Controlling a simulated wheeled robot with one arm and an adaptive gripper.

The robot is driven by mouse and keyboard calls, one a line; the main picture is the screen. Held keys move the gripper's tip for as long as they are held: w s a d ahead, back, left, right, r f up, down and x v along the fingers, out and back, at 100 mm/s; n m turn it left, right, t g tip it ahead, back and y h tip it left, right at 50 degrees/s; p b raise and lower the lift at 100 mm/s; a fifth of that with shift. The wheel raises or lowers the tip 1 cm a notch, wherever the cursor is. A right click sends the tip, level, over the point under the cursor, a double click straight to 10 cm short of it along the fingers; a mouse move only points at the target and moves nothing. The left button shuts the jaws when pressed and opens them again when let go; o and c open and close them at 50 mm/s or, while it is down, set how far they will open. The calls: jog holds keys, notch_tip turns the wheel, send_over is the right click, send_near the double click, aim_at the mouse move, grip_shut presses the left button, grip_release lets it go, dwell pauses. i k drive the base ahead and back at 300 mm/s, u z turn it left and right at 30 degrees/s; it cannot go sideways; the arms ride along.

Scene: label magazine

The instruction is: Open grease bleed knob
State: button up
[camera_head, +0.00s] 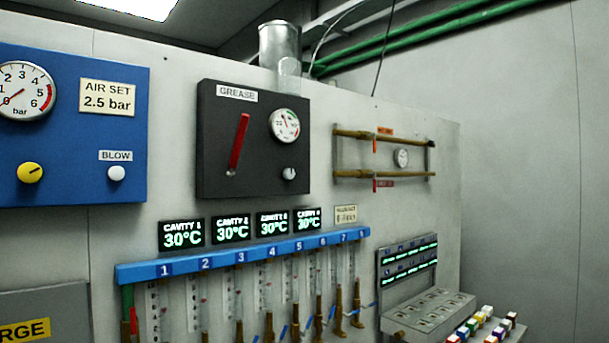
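The black grease panel (253,141) with a white "GREASE" label hangs on the wall in the upper middle of the view. A small pale knob (289,174) with a dark mark sits at its lower right, below a round gauge (285,125). I cannot tell from the picture whether this knob is open or closed. A long red lever (238,144) stands tilted on the panel's left half. A clear cylinder (280,50) rises above the panel. My gripper is not in view.
A blue panel (70,175) with a yellow knob (30,172) and a white blow knob (116,173) is at left. Temperature displays (232,227) and a blue numbered manifold (240,253) lie below. Brass pipes (385,134) are at right. Coloured blocks (487,312) sit at lower right.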

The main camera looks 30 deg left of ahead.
aim_at(288, 173)
jog(key=u, duration=0.5)
jog(key=i, duration=1.2)
jog(key=u, duration=1.65)
jog(key=i, duration=0.65)
jog(key=u, duration=0.45)
